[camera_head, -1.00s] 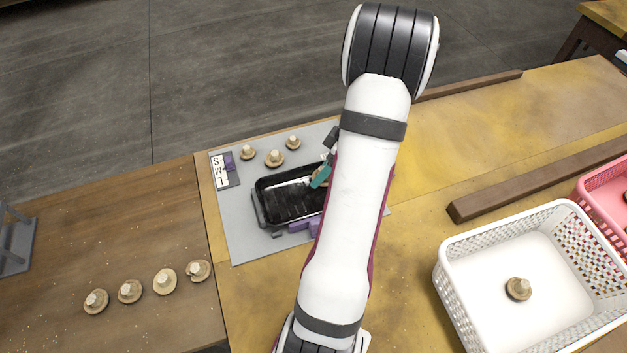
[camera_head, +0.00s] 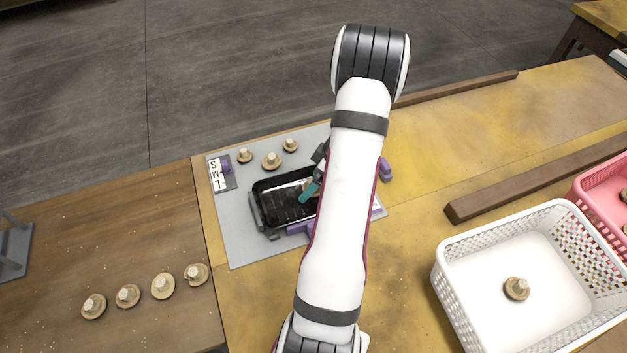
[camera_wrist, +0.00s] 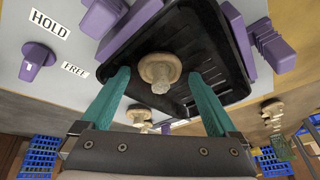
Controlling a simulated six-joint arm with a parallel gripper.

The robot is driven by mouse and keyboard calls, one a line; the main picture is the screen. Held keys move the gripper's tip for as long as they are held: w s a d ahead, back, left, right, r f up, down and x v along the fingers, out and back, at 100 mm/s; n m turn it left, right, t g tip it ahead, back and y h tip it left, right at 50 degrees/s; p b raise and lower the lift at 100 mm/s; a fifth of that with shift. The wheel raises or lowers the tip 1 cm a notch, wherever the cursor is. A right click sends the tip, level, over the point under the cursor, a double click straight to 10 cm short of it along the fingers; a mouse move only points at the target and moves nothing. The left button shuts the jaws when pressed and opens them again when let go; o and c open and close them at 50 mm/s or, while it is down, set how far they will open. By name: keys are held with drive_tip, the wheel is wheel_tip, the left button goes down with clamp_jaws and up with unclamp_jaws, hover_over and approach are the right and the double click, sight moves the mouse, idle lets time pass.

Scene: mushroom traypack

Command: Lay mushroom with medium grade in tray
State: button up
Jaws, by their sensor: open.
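The black tray (camera_head: 272,208) sits on the grey board, partly hidden by my arm; it also shows in the wrist view (camera_wrist: 227,75). A pale brown mushroom (camera_wrist: 160,70) is over the tray in the wrist view, stem towards the camera. It lies between my gripper's two teal fingers, with a gap on each side. It seems to rest on the tray floor, but its contact is not clear. My gripper (camera_wrist: 162,80) is open; its teal fingers reach over the tray's right part in the head view (camera_head: 309,190). The mushroom is hidden in the head view.
Three mushrooms (camera_head: 271,160) stand behind the tray, near an S/M/L label (camera_head: 217,175). Purple clamps (camera_head: 299,228) border the tray. Several mushrooms (camera_head: 162,286) lie on the brown table at left. A white basket (camera_head: 447,277) at right holds one mushroom (camera_head: 516,288); a pink basket (camera_head: 588,193) is beyond.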

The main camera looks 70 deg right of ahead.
drive_tip(key=v, duration=1.2)
drive_tip(key=w+a+r+m+g+y, duration=0.1)
drive_tip(key=w+a+r, duration=0.25)
drive_tip(key=a, duration=0.35)
drive_tip(key=w+a+r, duration=0.2)
drive_tip(key=w+a, duration=0.2)
drive_tip(key=a, duration=0.3)
drive_tip(key=w+a+r+m+g+y, duration=0.1)
drive_tip(key=w+a+r, duration=0.25)
drive_tip(key=a, duration=0.35)
drive_tip(key=s+a+m+g, duration=0.1)
drive_tip(key=s+a, duration=0.4)
drive_tip(key=a, duration=0.4)
drive_tip(key=s+a+m+g+h, duration=0.1)
drive_tip(key=s+a, duration=0.4)
drive_tip(key=a, duration=0.5)
drive_tip(key=shift+s+m+g, duration=0.15)
drive_tip(key=shift+m+g, duration=0.15)
drive_tip(key=shift+m, duration=0.4)
